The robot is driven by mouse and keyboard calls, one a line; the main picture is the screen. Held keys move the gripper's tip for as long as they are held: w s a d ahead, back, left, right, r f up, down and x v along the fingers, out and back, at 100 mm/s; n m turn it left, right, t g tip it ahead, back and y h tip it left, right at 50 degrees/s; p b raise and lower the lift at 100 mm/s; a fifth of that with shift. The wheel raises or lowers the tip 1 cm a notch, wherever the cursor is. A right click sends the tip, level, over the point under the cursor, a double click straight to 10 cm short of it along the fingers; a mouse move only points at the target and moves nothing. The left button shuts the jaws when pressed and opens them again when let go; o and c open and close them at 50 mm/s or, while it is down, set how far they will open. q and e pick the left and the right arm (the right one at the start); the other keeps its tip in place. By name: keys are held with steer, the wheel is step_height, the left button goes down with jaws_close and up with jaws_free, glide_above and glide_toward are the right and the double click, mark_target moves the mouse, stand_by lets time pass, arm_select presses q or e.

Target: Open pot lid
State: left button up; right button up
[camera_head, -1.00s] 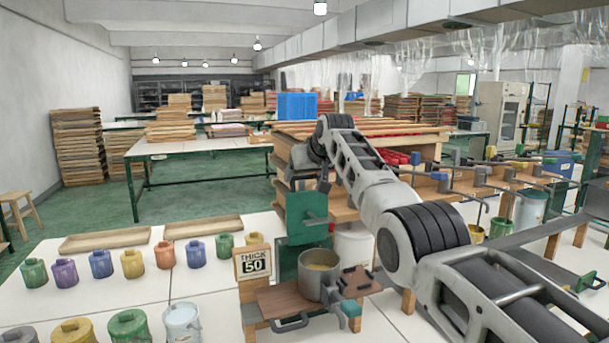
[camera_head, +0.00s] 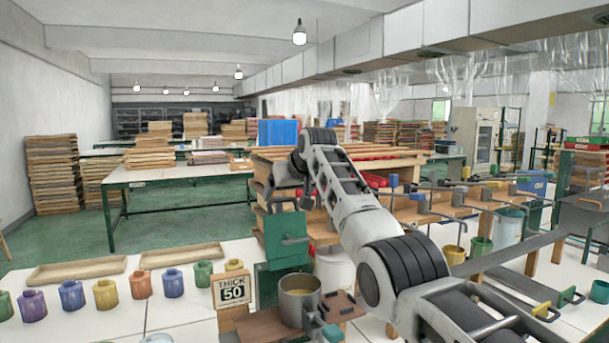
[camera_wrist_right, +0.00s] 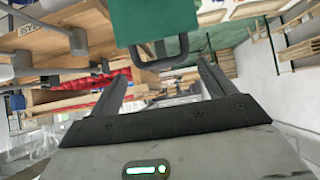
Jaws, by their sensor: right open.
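A grey metal pot (camera_head: 298,309) with a yellowish inside stands on a brown wooden board (camera_head: 262,328); its top looks uncovered in the head view. I cannot tell whether this plate is the pot's lid. My right gripper (camera_head: 303,201) is just above the plate. In the right wrist view my gripper (camera_wrist_right: 162,78) is open and empty, with the loop handle (camera_wrist_right: 160,62) just ahead, between the finger lines. My left gripper is not in view.
A "THICK 50" sign (camera_head: 232,291) stands left of the pot. Colored jars (camera_head: 105,294) and wooden trays (camera_head: 180,256) stand to the left. A white bucket (camera_head: 334,268) is right of the green plate. Metal handles and wooden blocks crowd the right.

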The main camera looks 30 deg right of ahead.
steer(key=b+v, duration=0.4)
steer(key=v, duration=1)
steer(key=shift+s+d, duration=0.15)
steer(key=shift+r, duration=0.1)
